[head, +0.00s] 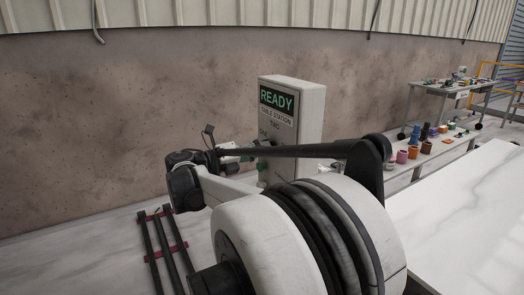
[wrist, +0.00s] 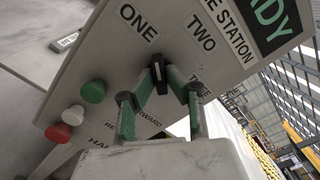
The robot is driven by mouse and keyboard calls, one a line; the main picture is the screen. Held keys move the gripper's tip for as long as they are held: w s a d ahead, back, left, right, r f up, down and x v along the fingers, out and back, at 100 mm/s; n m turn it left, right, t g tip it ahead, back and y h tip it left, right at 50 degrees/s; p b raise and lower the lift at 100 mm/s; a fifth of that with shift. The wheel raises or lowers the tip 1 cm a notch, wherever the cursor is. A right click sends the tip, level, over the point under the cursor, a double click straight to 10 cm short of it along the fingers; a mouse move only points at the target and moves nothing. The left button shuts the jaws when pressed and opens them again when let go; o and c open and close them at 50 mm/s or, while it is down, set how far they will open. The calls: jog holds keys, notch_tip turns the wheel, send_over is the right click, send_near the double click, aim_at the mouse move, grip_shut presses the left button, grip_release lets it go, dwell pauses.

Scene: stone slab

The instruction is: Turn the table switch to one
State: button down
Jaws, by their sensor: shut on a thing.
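The table switch is a small black knob (wrist: 157,66) on the slanted face of a pale control box in the wrist view. Labels ONE and TWO sit above it, and a third label at its right is partly hidden. My gripper (wrist: 159,78), with green finger pads, is shut on the knob, one finger on each side. Which label the knob points at is unclear. In the head view the control box (head: 312,113) stands beyond my arm, with a green READY sign (head: 278,98); my arm hides its lower front.
Dark rails (head: 163,245) lie at lower left in the head view. Coloured parts (head: 425,147) stand at right. A concrete wall (head: 110,120) is behind.

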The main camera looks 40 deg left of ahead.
jog(key=shift+n, duration=0.6)
jog(key=c, duration=1.8)
grip_release()
jog(key=shift+o, duration=0.2)
jog(key=v, duration=1.2)
